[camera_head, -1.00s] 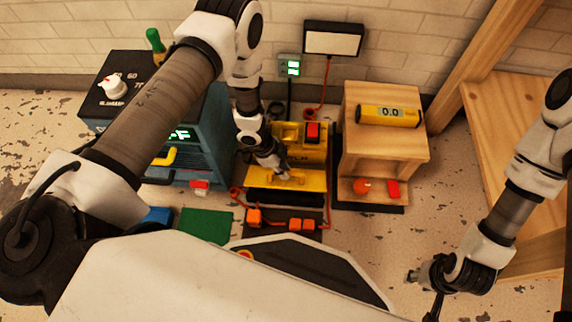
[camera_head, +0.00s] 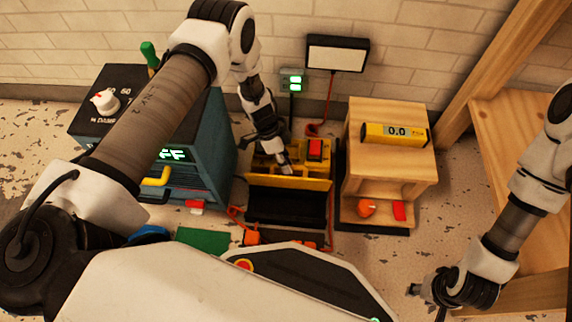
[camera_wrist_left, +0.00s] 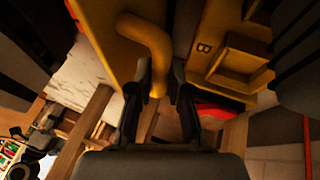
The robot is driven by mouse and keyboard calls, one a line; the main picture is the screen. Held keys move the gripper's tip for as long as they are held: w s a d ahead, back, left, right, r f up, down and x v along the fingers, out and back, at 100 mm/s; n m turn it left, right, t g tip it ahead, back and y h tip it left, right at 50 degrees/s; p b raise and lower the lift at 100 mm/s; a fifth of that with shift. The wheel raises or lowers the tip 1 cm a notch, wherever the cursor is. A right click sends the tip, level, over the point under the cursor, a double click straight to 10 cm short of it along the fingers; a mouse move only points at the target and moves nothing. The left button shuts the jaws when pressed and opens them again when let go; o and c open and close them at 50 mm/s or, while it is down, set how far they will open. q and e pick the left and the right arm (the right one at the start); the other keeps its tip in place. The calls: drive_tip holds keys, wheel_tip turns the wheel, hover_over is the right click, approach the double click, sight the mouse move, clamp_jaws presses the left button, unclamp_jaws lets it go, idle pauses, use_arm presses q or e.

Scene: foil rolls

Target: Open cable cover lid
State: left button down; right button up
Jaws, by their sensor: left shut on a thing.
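A red switch (camera_head: 315,149) sits on the machine behind the lid. A blue-grey cabinet (camera_head: 205,150) stands close on the left, a wooden stand (camera_head: 385,165) with a yellow meter (camera_head: 396,134) on the right. Orange parts and a green mat (camera_head: 204,240) lie in front.

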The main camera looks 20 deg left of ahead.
use_arm(q)
drive_tip(key=shift+w+a+f+g+b, duration=0.2)
drive_tip(key=shift+w+f+g+b, duration=0.2)
drive_tip(key=shift+w+g+b, duration=0.35)
use_arm(e)
drive_tip(key=shift+w+a+f, duration=0.1)
drive_tip(key=shift+w+f, duration=0.15)
drive_tip(key=shift+f, duration=0.25)
drive_tip(key=shift+w+f, duration=0.25)
drive_tip(key=shift+f, duration=0.25)
use_arm(q)
drive_tip(key=c, duration=1.1)
unclamp_jaws()
drive_tip(key=shift+w, duration=0.1)
drive_tip(key=v, duration=0.7)
drive_tip(key=shift+a+r, duration=0.2)
drive_tip(key=shift+r, duration=0.1)
use_arm(e)
drive_tip(key=shift+r, duration=0.1)
